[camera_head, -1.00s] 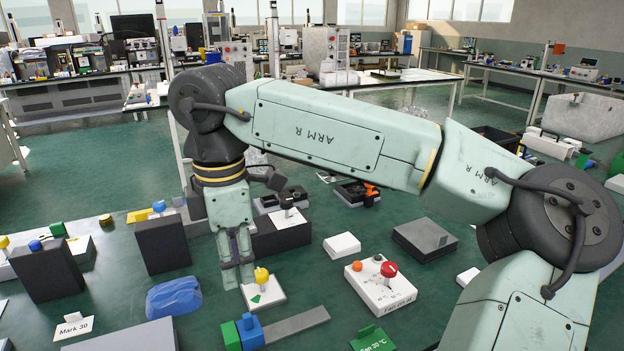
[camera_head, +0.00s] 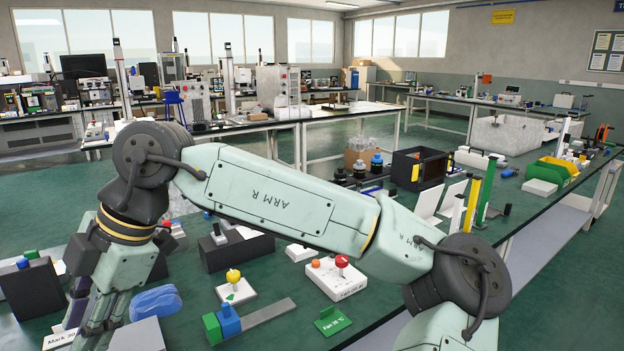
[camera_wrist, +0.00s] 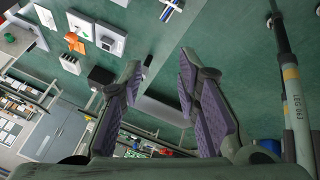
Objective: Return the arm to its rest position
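My arm (camera_head: 275,200) stretches across the head view from the lower right to the left, pale green with dark joints. My gripper (camera_head: 88,322) hangs at the lower left of the head view, in front of dark blocks and left of a blue crumpled item. In the wrist view my gripper (camera_wrist: 160,75) has its two purple-padded fingers well apart, with nothing between them. The fingers touch nothing that I can make out.
On the green bench below stand a yellow-knobbed switch (camera_head: 234,286), a white box with a red button (camera_head: 342,275), a blue crumpled item (camera_head: 155,302) and a dark block (camera_head: 30,290). Further right are a black open box (camera_head: 420,168) and a yellow-green bin (camera_head: 553,171).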

